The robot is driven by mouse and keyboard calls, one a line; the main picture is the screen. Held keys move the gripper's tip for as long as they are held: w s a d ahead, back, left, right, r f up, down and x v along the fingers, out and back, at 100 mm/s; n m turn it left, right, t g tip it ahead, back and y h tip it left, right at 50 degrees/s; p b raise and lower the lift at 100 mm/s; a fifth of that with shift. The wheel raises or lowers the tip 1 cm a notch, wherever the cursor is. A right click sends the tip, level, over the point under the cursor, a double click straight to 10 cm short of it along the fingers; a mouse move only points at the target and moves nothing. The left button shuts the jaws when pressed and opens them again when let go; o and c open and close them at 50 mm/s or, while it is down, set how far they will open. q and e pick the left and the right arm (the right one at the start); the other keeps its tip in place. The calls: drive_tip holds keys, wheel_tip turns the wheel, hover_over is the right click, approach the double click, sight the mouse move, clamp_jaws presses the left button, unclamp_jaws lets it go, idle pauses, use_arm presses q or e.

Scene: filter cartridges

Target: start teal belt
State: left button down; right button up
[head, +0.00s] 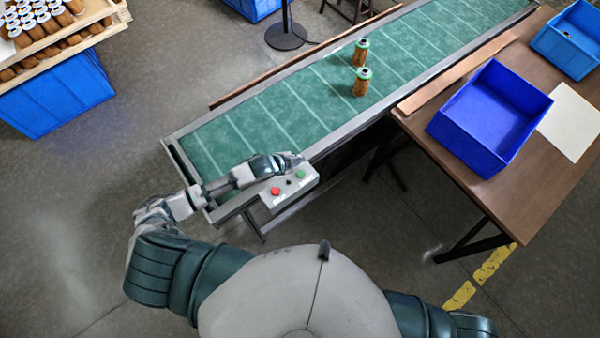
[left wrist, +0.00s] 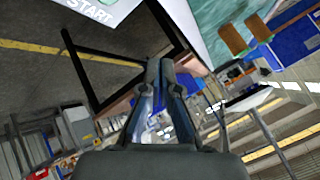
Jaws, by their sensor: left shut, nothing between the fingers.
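The teal belt (head: 285,112) runs diagonally from lower left to upper right in the head view. A pale control box (head: 290,187) is mounted on its near side, with a red button (head: 275,191), a green button (head: 300,174) and a small dark knob between them. My left gripper (head: 296,158) is shut and empty, its tips just behind the green button; I cannot tell whether they touch the box. In the left wrist view the shut fingers (left wrist: 160,68) point forward, and part of a START label (left wrist: 92,10) shows. My right gripper is out of view.
Two orange-brown cartridges (head: 361,82) (head: 361,52) stand on the belt. A blue bin (head: 437,133) sits on the brown table (head: 525,200) at the right, with another blue bin (head: 540,40) behind. A crate of cartridges (head: 60,60) is at the upper left.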

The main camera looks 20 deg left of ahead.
use_arm(q)
drive_tip(key=shift+d, duration=0.1)
drive_tip(key=b, duration=0.6)
hover_over(299, 174)
wheel_tip(299, 174, down, 7)
drive_tip(key=shift+f, duration=0.2)
drive_tip(key=shift+f+b, duration=0.35)
drive_tip(key=shift+f, duration=0.25)
drive_tip(key=shift+d+f, duration=0.1)
idle(0.7)
